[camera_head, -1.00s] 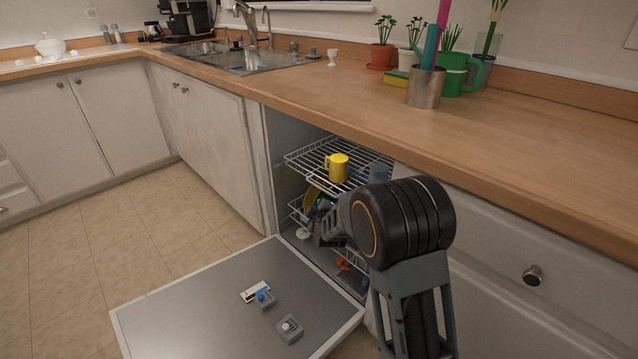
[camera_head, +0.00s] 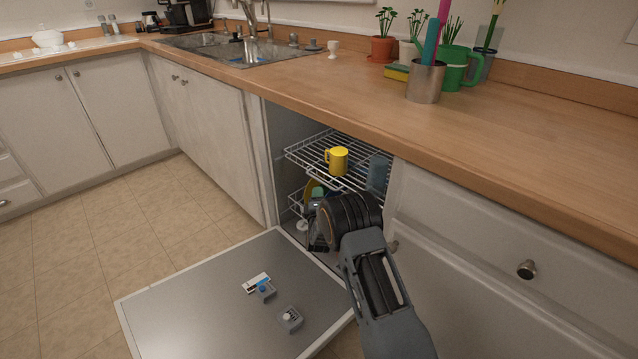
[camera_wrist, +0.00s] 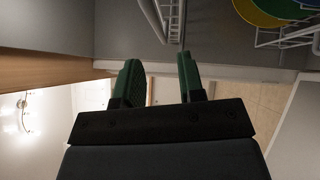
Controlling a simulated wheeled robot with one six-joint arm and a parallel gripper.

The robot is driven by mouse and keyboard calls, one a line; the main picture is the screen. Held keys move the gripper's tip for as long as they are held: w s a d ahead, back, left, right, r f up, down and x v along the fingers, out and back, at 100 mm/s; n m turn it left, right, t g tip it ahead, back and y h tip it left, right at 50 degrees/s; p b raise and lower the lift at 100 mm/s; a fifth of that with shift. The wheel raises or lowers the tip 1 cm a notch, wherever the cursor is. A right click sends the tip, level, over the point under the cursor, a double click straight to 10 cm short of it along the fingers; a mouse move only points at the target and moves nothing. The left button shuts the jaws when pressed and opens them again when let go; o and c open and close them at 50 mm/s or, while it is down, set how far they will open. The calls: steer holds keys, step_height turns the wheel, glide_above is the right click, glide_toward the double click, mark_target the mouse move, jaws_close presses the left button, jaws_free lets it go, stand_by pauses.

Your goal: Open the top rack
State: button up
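The top rack (camera_head: 310,153) is a white wire rack inside the open dishwasher, under the counter. A yellow mug (camera_head: 337,161) and a bluish cup (camera_head: 378,173) stand on it. My gripper (camera_head: 316,228) is in the dishwasher's opening, in front of the lower rack and below the top rack's front edge in the head view. My arm partly hides it there. In the wrist view my gripper (camera_wrist: 160,80) has its two green fingers apart, with nothing between them. White rack wires (camera_wrist: 166,18) show beyond the fingertips, apart from them; I cannot tell which rack they belong to.
The dishwasher door (camera_head: 210,300) lies folded down, with small fittings (camera_head: 289,318) on its inner face. The lower rack (camera_head: 293,203) holds dishes, partly hidden by my arm. The wooden counter (camera_head: 450,130) overhangs the opening. A drawer front (camera_head: 480,230) stands to the right.

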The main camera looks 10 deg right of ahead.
mark_target(319, 180)
steer(key=b+x, duration=0.2)
steer(key=x, duration=0.6)
steer(key=shift+w, duration=0.1)
jaws_close()
stand_by(0.4)
